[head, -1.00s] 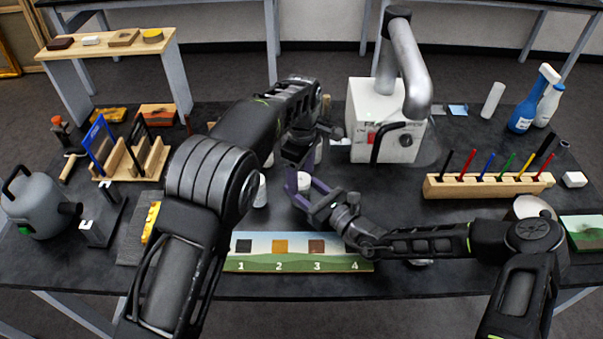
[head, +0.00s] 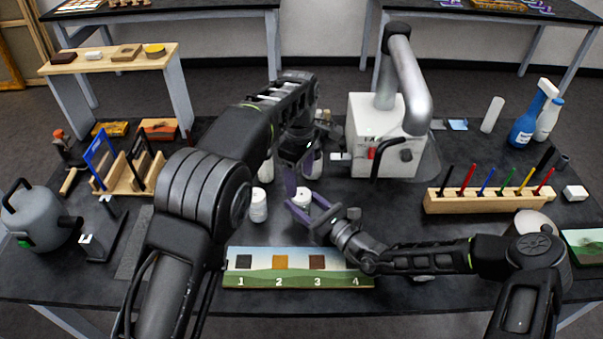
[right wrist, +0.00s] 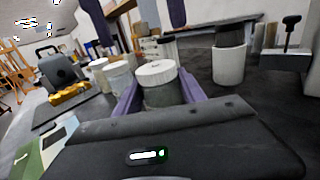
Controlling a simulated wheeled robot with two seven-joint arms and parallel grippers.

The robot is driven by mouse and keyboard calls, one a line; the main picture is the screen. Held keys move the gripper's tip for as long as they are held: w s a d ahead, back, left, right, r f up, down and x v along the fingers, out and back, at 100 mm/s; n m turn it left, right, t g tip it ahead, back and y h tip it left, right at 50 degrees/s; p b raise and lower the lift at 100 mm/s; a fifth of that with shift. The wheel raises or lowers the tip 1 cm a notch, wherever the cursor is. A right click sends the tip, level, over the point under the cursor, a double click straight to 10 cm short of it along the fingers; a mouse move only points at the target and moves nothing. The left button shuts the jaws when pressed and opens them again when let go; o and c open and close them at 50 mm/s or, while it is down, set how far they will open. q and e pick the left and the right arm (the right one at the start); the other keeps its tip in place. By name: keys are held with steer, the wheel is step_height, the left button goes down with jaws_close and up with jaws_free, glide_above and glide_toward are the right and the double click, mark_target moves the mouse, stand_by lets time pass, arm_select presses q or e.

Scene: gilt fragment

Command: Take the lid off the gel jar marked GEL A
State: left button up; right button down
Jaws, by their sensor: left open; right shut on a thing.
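My right gripper (head: 308,207) is shut on a small jar (head: 302,196) with a white lid, near the middle of the table. In the right wrist view the same jar (right wrist: 160,94) is upright between the purple fingers, its white lid (right wrist: 157,72) on top. I cannot read its label. My left gripper (head: 298,180) is open, pointing down just above and behind the held jar. Its two fingers also hang at the top of the right wrist view. Another white-lidded jar (head: 259,206) stands just left of the held one; its marking is unreadable too.
More jars stand behind, partly hidden by my left arm. A white machine (head: 372,140) with a grey pipe stands behind right. A numbered painted strip (head: 297,268) lies in front. A wooden pen holder (head: 490,200) is at right. A grey kettle-like can (head: 38,218) is at left.

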mark_target(301, 194)
arm_select(q)
steer(key=shift+w+r, duration=0.1)
steer(key=shift+r, duration=0.1)
steer(key=m, duration=0.3)
steer(key=shift+d+r+h, duration=0.15)
steer(key=shift+r+h, duration=0.15)
steer(key=shift+r, duration=0.05)
steer(key=m, duration=0.5)
steer(key=shift+d+r, duration=0.1)
steer(key=shift+r, duration=0.3)
steer(key=m, duration=0.2)
steer(key=shift+r+m, duration=0.2)
steer(key=shift+m, duration=0.2)
steer(key=m, duration=0.4)
steer(key=shift+d+r+m, duration=0.1)
steer(key=shift+r+m, duration=0.2)
steer(key=shift+m, duration=0.1)
steer(key=m, duration=0.5)
steer(key=shift+a+r+m, duration=0.1)
steer(key=shift+a+m, duration=0.1)
steer(key=shift+m, duration=0.1)
steer(key=shift+f, duration=4.05)
